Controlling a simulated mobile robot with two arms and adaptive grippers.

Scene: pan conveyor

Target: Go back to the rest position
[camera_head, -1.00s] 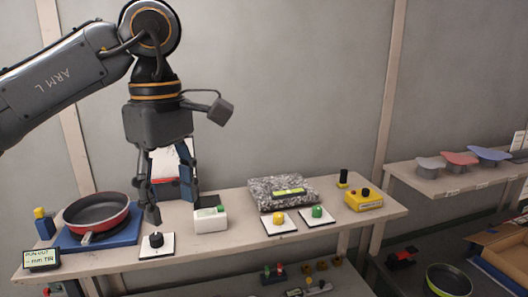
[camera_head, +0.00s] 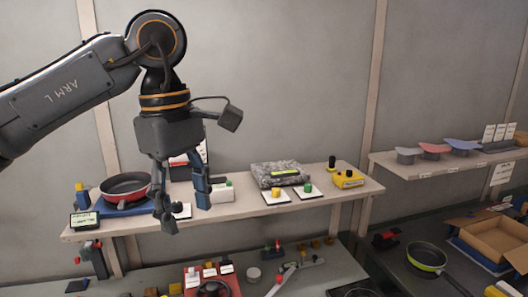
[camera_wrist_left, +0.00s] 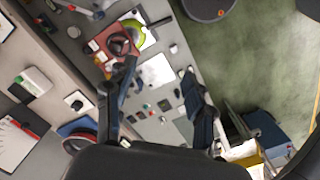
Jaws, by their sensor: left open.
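My left gripper (camera_head: 183,207) is open and empty in the head view. It hangs fingers-down in front of the shelf's left half, beside a black knob on a white plate (camera_head: 181,210). In the left wrist view its two fingers (camera_wrist_left: 160,105) are spread wide with nothing between them. The gripper hides part of the clipboard on the shelf behind it. My right gripper is in neither view.
A red pan (camera_head: 125,186) rests on a blue base on the shelf (camera_head: 240,210), left of the gripper. A white box (camera_head: 222,192), a granite block (camera_head: 280,174) and yellow and green buttons stand to the right. A lower bench (camera_head: 330,275) holds several items.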

